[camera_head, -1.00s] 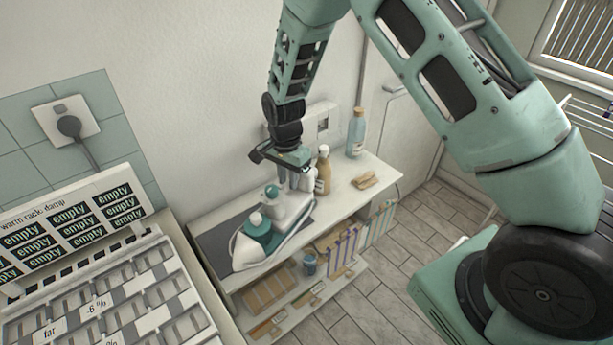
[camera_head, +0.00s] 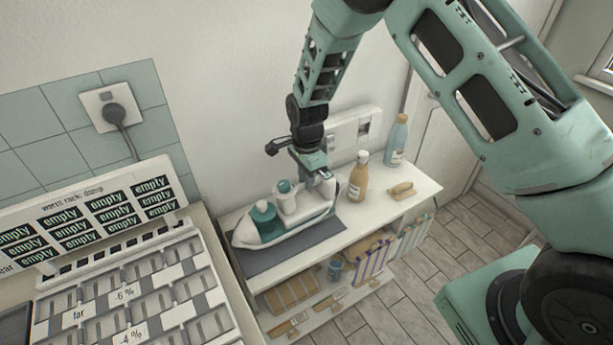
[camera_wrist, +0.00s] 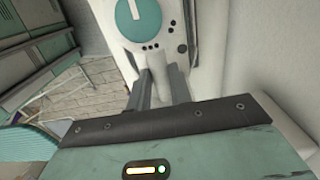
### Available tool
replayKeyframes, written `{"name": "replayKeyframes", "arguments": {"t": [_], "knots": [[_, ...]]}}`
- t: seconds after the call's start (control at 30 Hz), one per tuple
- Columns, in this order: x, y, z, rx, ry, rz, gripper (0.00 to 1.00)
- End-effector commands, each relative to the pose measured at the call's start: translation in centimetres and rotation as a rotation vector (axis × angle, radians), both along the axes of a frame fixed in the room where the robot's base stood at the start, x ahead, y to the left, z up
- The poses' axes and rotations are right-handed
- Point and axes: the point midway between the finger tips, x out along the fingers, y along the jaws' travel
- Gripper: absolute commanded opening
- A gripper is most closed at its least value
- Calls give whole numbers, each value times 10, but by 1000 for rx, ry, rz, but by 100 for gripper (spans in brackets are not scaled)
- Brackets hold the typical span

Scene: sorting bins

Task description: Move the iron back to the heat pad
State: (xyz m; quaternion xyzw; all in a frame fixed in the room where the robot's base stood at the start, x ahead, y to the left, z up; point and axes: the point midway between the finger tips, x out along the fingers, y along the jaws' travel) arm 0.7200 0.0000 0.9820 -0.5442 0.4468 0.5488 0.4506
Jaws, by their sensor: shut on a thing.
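The white and teal iron (camera_head: 286,216) is over the dark grey heat pad (camera_head: 300,246) on the white shelf top, its nose toward the left. It looks level and lies mostly within the pad's outline; I cannot tell whether its sole touches the pad. My gripper (camera_head: 322,186) is shut on the iron near its right end. In the wrist view, my gripper's fingers (camera_wrist: 160,88) close on a narrow white part of the iron (camera_wrist: 168,35), below a teal dial. The iron hides part of the pad.
Right of the pad stand an amber bottle (camera_head: 358,178) and a pale blue bottle (camera_head: 396,140), with a tan object (camera_head: 401,190) nearby. A switch panel (camera_head: 350,132) is on the wall behind. A labelled rack (camera_head: 125,290) stands at left.

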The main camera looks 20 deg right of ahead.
Motion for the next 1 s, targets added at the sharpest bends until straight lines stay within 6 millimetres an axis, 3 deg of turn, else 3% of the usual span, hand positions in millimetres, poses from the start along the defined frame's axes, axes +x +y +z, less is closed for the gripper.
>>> {"name": "replayKeyframes", "arguments": {"t": [0.2,1.0], "knots": [[1,0,-24,0,-2,0,0],[1,0,-17,44,10,0,0]]}}
